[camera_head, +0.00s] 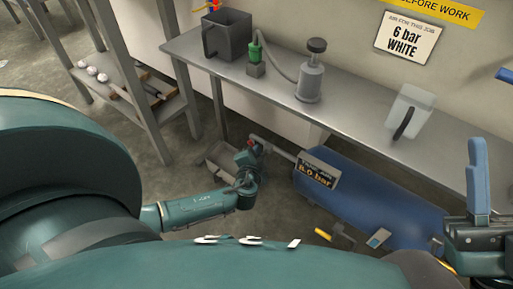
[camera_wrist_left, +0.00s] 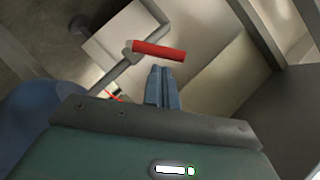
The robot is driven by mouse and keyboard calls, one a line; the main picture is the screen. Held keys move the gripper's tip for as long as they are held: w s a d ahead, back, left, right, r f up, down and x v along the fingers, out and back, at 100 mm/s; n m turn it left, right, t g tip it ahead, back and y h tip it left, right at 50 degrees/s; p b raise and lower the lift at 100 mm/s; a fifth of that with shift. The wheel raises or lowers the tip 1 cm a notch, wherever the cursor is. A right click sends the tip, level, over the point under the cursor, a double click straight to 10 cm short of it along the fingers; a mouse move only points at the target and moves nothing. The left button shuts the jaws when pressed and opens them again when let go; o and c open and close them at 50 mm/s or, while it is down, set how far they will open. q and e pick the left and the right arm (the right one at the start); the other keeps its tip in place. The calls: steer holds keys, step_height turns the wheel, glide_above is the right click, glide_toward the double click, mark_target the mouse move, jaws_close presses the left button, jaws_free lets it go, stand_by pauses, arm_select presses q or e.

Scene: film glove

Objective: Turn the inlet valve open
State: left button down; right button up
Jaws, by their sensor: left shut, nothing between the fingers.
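The inlet valve shows as a red lever (camera_wrist_left: 158,51) on a grey pipe (camera_wrist_left: 118,75) in the left wrist view. In the head view only a small red part of the lever (camera_head: 250,143) shows, by the pipe from the blue tank (camera_head: 365,195). My left gripper (camera_wrist_left: 162,78) is shut and empty, its blue fingertips just below the lever in the wrist picture. I cannot tell whether they touch it. In the head view my left wrist hides most of the valve. My right gripper (camera_head: 478,165) is at the right edge, away from the valve; its jaw gap is unclear.
A tank plate (camera_head: 318,172) appears to read 8.0 bar; a wall sign (camera_head: 408,37) reads 6 bar WHITE. A shelf rack (camera_head: 130,75) stands left.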

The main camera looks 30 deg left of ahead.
arm_select(q)
steer(key=shift+w+a+f, duration=0.1)
steer(key=shift+a+f, duration=0.1)
steer(key=shift+a, duration=0.1)
arm_select(e)
steer(key=shift+w+a+r+n+y, duration=0.25)
steer(key=shift+a+n+y, duration=0.05)
steer(key=shift+a, duration=0.05)
